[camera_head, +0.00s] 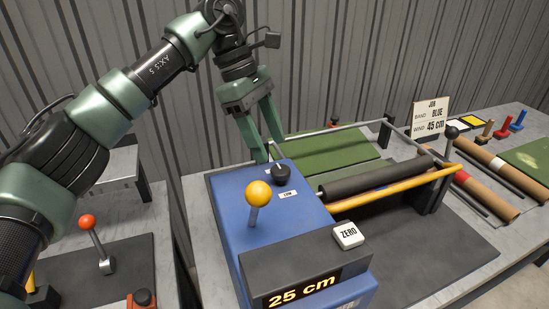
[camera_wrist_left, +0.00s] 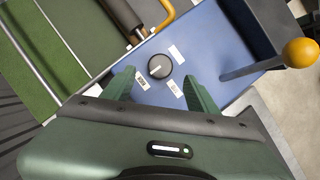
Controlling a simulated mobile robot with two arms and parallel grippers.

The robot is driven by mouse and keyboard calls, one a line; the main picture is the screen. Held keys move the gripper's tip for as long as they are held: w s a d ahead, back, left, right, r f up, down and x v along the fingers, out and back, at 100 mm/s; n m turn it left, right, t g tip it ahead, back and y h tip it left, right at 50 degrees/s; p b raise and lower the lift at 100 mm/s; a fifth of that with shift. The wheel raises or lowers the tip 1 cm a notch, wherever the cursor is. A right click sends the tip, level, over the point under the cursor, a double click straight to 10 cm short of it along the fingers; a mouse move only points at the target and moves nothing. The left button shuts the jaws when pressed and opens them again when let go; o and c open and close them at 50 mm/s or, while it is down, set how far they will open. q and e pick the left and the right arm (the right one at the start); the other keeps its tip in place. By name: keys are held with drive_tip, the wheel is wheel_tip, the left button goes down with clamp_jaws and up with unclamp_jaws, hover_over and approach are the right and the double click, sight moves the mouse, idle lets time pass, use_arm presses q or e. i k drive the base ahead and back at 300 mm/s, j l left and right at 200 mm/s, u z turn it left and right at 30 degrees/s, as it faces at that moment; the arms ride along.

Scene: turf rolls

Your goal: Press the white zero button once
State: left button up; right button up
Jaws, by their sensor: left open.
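The white zero button (camera_head: 348,235), marked ZERO, sits on the dark front panel of the blue machine (camera_head: 235,215), above a display (camera_head: 303,291) reading 25 cm. My left gripper (camera_head: 271,150) is open, pointing down over the far end of the blue machine, near a black knob (camera_head: 281,174). In the left wrist view the knob (camera_wrist_left: 160,67) lies between and just beyond the open fingers (camera_wrist_left: 158,84). The gripper is well behind and left of the zero button, which does not show in the wrist view. My right gripper is not in view.
A yellow-balled lever (camera_head: 258,194) stands between the knob and the button. A dark roller (camera_head: 376,178) and yellow bar (camera_head: 390,188) extend right. A sign (camera_head: 430,117) reads job, band blue, wind 45 cm. A red-balled lever (camera_head: 87,222) stands on the left bench.

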sight(348, 236)
drive_tip(key=k+l, duration=0.3)
drive_tip(key=l, duration=0.15)
drive_tip(key=k+l, duration=0.25)
drive_tip(key=l, duration=0.15)
drive_tip(key=k+l, duration=0.3)
drive_tip(key=l, duration=0.15)
drive_tip(key=k+l, duration=0.55)
drive_tip(key=l, duration=0.3)
